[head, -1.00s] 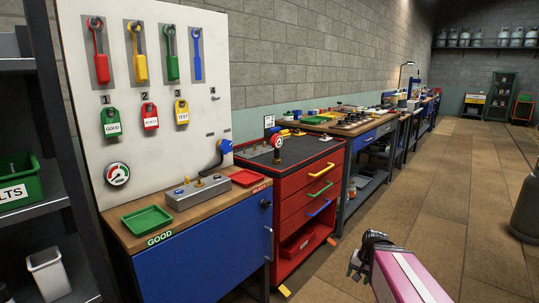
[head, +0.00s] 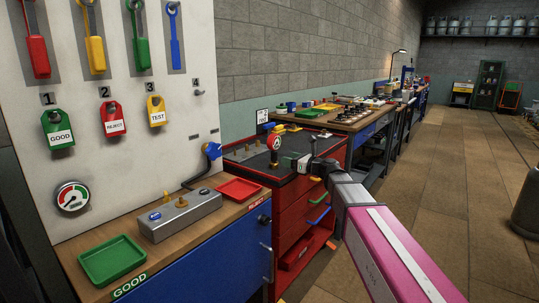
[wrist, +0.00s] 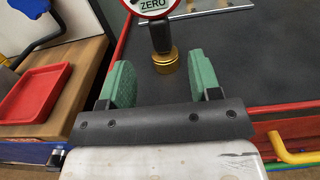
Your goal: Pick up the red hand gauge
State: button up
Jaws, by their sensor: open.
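The red hand gauge (head: 274,142) stands upright on the dark top of the red tool cabinet (head: 292,203). It has a round red-rimmed face. In the wrist view the gauge (wrist: 160,38) shows a white "ZERO" label, a black handle and a brass end; its top is cut off by the frame. My gripper (head: 291,161) is at the cabinet, just right of the gauge in the head view. In the wrist view the gripper (wrist: 162,77) has its green fingers apart and empty, with the gauge's brass end just beyond the gap, not between them.
A red tray (head: 240,189), a green tray (head: 112,261) and a grey box (head: 180,215) sit on the wooden bench to the left. The cabinet top right of the gauge is mostly clear.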

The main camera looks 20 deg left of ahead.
aim_at(271, 154)
jog(key=x, duration=1)
jog(key=shift+w+a+r, duration=0.1)
grip_shut()
